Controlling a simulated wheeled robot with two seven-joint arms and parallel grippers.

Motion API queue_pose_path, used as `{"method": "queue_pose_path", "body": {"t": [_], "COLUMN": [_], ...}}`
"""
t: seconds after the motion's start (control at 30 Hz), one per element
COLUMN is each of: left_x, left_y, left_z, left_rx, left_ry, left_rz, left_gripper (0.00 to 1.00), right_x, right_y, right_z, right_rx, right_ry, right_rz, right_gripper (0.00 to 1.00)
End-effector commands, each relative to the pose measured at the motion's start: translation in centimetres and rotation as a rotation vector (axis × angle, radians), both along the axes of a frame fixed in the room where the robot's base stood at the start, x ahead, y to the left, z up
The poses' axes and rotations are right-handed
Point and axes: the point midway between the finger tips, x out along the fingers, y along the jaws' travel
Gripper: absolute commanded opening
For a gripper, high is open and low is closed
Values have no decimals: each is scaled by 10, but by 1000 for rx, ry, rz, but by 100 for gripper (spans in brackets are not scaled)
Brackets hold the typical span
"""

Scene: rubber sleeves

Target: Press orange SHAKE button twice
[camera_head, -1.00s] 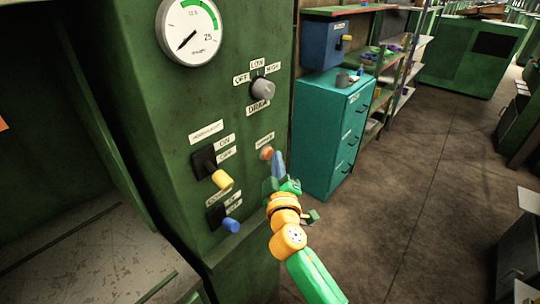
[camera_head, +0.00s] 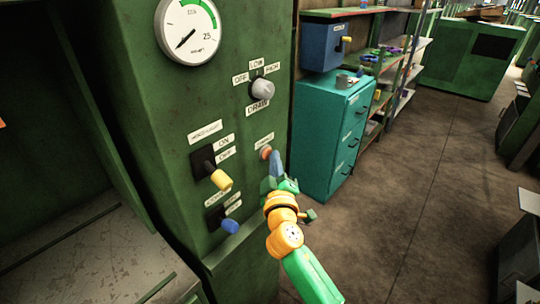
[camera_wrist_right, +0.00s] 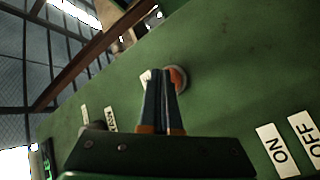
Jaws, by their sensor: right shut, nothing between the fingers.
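The orange SHAKE button (camera_head: 266,153) sits on the front of the green machine panel, below a small white label (camera_head: 264,139). My right gripper (camera_head: 275,157) is shut and empty, with its blue fingertips just right of the button in the head view. In the right wrist view the button (camera_wrist_right: 177,77) shows just beyond and right of the closed fingertips (camera_wrist_right: 161,72), which partly cover it. I cannot tell whether the tips touch it. My left gripper is not in view.
A teal cabinet (camera_head: 325,135) stands right of the panel. The floor beyond is open.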

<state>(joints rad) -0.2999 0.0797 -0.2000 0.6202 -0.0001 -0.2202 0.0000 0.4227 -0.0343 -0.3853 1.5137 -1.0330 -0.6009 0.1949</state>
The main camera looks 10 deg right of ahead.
Motion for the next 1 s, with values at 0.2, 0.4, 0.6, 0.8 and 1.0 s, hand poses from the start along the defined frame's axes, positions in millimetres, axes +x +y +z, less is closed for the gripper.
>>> {"method": "queue_pose_path", "body": {"t": [0.2, 0.4, 0.6, 0.8, 1.0], "left_x": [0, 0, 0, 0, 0], "left_y": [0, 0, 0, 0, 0], "left_z": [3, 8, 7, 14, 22], "left_rx": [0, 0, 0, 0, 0], "left_ry": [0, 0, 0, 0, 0], "left_rz": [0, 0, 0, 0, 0], "left_gripper": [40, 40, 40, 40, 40], "right_x": [-3, -12, -12, -19, -35], "right_y": [-2, -8, -9, -15, -27], "right_z": [1, 1, 0, 1, 1], "right_rx": [0, 0, 0, 0, -1], "right_ry": [-1, 0, -1, 1, 2], "right_rz": [1, 1, 2, 0, 0], "right_gripper": [0, 0, 0, 0, 0]}}
